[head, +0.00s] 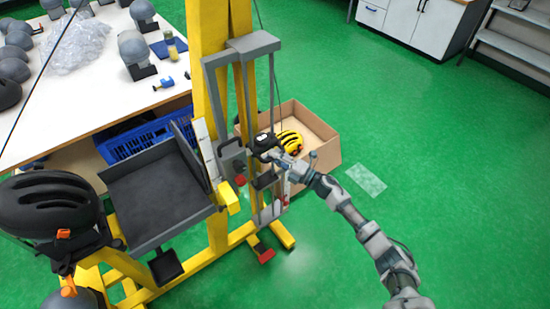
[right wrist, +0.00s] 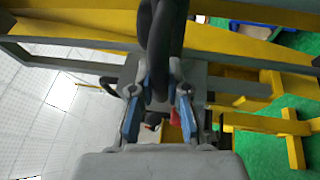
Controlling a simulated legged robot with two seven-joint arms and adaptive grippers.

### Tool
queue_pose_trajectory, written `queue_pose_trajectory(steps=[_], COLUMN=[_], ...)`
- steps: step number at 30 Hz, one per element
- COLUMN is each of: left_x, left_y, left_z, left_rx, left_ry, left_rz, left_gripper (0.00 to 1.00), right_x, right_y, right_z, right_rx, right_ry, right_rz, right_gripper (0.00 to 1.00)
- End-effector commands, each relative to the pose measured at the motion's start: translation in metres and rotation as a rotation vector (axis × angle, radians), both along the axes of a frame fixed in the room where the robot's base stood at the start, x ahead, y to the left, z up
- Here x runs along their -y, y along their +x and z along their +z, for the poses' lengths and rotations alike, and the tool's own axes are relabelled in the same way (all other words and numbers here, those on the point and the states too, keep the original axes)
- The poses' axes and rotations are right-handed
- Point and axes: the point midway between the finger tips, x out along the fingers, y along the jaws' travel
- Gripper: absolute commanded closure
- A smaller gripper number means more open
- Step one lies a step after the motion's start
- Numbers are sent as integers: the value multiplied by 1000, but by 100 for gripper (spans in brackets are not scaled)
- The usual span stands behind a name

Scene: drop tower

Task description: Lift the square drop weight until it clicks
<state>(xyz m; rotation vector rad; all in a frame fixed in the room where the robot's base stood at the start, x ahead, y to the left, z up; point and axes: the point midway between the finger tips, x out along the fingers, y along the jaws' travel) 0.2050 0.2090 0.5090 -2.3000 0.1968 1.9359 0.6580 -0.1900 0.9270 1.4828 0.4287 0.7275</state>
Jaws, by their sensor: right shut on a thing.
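The square drop weight (head: 232,160) is a grey block in the grey guide frame (head: 262,45) of the yellow drop tower (head: 208,60). My right gripper (head: 259,148) is at the right side of the weight, with its arm coming in from the lower right. In the right wrist view the fingers (right wrist: 158,115) are closed around a dark looped handle (right wrist: 160,45), with grey metal behind it. The gripper hides part of the handle and of the weight's right side. My left gripper is in neither view.
A black helmet (head: 48,203) sits at the left beside a dark tray (head: 155,195). A white table (head: 100,105) with headforms is at upper left.

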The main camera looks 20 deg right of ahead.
Motion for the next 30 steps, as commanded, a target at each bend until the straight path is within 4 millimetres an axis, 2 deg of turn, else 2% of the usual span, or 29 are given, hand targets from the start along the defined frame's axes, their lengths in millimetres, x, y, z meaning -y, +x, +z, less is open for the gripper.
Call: queue_pose_trajectory(steps=[1,6,7,10,25,30], left_x=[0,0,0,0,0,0], left_y=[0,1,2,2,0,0], left_z=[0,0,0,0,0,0], left_rx=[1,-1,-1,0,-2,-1], left_ry=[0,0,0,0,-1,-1], left_rz=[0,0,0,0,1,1], left_gripper=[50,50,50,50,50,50], right_x=[2,3,3,2,1,14], right_y=[2,3,3,2,0,-13], right_z=[8,8,8,8,1,-4], right_rx=[10,10,10,10,2,-1], right_ry=[6,6,6,6,1,1], right_rz=[-6,-6,-6,-6,-1,-2], right_gripper=[100,100,83,59,59,59])
